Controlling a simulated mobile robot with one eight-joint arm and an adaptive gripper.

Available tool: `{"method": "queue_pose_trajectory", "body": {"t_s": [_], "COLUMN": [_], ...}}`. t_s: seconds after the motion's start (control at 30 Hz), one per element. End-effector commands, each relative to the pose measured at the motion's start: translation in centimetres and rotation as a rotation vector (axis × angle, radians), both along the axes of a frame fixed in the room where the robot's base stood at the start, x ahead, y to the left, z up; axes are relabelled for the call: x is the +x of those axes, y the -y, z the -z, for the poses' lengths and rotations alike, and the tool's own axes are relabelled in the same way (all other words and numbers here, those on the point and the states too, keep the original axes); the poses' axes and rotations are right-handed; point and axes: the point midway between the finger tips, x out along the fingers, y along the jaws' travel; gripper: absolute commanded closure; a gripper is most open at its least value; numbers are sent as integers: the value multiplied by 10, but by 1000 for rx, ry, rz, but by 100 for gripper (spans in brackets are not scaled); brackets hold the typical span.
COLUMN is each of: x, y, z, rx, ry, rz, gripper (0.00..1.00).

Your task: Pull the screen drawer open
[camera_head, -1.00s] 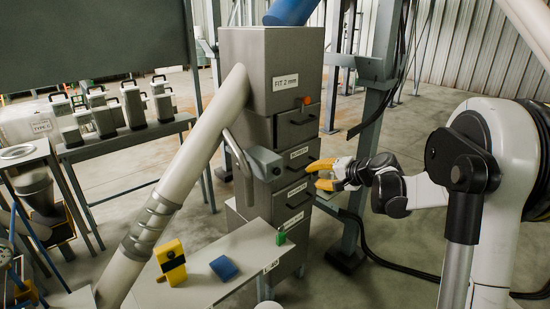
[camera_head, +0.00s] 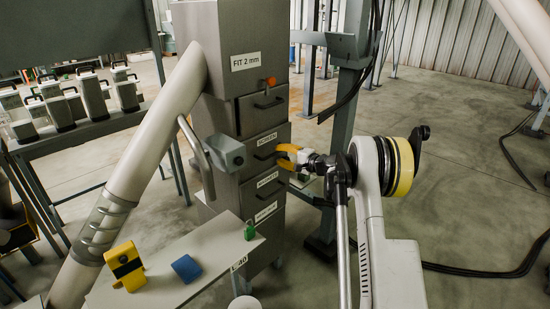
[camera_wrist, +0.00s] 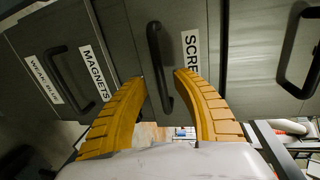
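The screen drawer (camera_head: 254,157) is in the grey cabinet, below an unlabelled drawer, and looks flush with the front. Its label reads SCREEN, partly cut off in the wrist view (camera_wrist: 191,52). Its black bar handle (camera_wrist: 159,60) runs lengthwise in the wrist view. My gripper (camera_head: 283,156) is at the drawer front with its yellow fingers open. In the wrist view the fingertips (camera_wrist: 160,78) lie on either side of the lower part of the handle. I cannot tell whether they touch it.
The magnets drawer (camera_head: 258,187) and another labelled drawer (camera_head: 266,214) sit below. A grey box with a lever (camera_head: 226,152) juts out left of the drawers. A side table (camera_head: 212,255) holds a yellow device, a blue block and a green item. A steel post stands behind my arm.

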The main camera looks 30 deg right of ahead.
Motion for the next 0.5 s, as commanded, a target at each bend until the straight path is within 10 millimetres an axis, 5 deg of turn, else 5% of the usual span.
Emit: {"method": "queue_pose_trajectory", "body": {"t_s": [0.2,0.5], "x": [22,25], "y": [-8,-10], "z": [5,5], "rx": [0,-1], "ry": [0,0], "rz": [0,0], "gripper": [66,66]}}
